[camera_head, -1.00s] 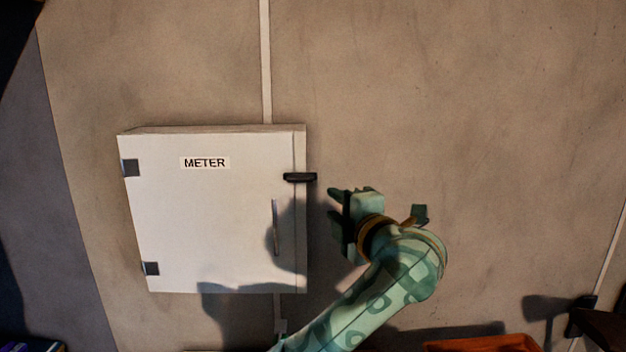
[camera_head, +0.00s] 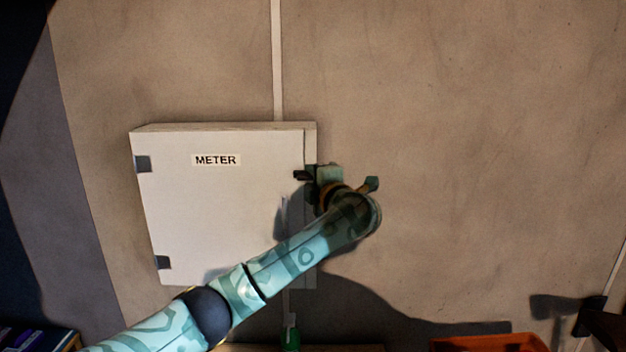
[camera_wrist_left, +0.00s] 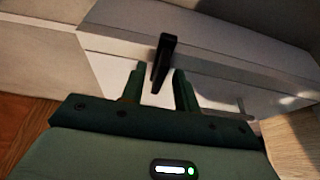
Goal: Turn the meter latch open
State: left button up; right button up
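The white meter box (camera_head: 215,215) is on the wall, its door shut, with a METER label (camera_head: 215,160). The black latch (camera_head: 300,175) lies horizontally across the door's right edge. It also shows in the left wrist view (camera_wrist_left: 163,58). My left gripper (camera_head: 312,176) is at the latch's right end and partly covers it. In the left wrist view my left gripper (camera_wrist_left: 158,84) has its two fingers apart, one on each side of the latch's near end. Gaps show there, so it does not look clamped. My right gripper is not in view.
A pale conduit (camera_head: 277,60) runs up the wall above the box. An orange container (camera_head: 490,343) is at the bottom right, and a dark fitting (camera_head: 590,312) is on the far right. The wall right of the box is bare.

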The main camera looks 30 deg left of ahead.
pick_arm(q)
grip_shut()
